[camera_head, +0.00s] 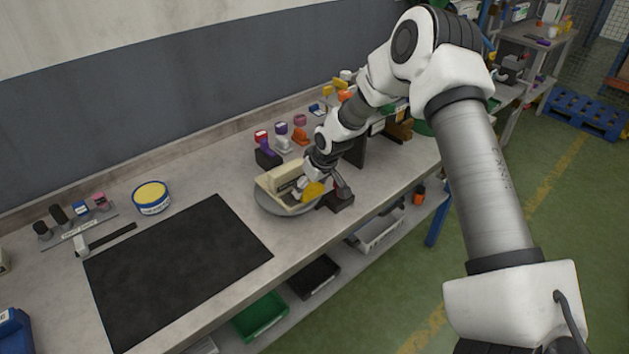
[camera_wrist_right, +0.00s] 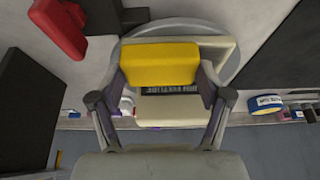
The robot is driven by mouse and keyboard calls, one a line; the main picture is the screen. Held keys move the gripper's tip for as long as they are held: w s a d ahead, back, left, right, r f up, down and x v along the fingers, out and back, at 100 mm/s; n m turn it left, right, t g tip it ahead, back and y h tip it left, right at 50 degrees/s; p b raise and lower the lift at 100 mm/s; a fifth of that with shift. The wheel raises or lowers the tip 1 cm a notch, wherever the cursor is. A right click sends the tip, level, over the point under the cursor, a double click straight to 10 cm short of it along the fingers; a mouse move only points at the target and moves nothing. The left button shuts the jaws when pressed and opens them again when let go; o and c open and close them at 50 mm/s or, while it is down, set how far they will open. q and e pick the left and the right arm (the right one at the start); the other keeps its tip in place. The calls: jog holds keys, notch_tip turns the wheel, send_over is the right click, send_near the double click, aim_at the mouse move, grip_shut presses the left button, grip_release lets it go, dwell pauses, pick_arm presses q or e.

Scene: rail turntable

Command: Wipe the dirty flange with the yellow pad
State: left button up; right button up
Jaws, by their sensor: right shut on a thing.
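My right gripper (camera_head: 309,186) is shut on the yellow pad (camera_head: 314,192), which it holds against or just beside the cream fixture (camera_head: 274,182); contact cannot be told. The fixture stands on the round grey turntable (camera_head: 268,206). In the right wrist view the pad (camera_wrist_right: 160,63) lies between the two fingers of my right gripper (camera_wrist_right: 160,100), over the cream fixture (camera_wrist_right: 185,112) with its dark label strip. The grey turntable rim (camera_wrist_right: 238,55) shows around it. I cannot make out the flange or any dirt; the pad and gripper cover part of the fixture. My left gripper is not in view.
A black mat (camera_head: 180,265) covers the bench left of the turntable. A yellow-topped round tin (camera_head: 151,197) stands behind the mat. Several small coloured blocks and a dark upright panel (camera_head: 352,150) stand behind and right of the turntable. The bench's front edge is close.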

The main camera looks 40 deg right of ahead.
aim_at(295, 199)
jog(key=shift+a, duration=0.15)
jog(key=shift+s+a+p, duration=0.1)
jog(key=shift+a+p, duration=0.2)
jog(key=shift+a, duration=0.55)
jog(key=shift+s+a+p, duration=0.1)
jog(key=shift+a+p, duration=0.35)
jog(key=shift+a, duration=0.55)
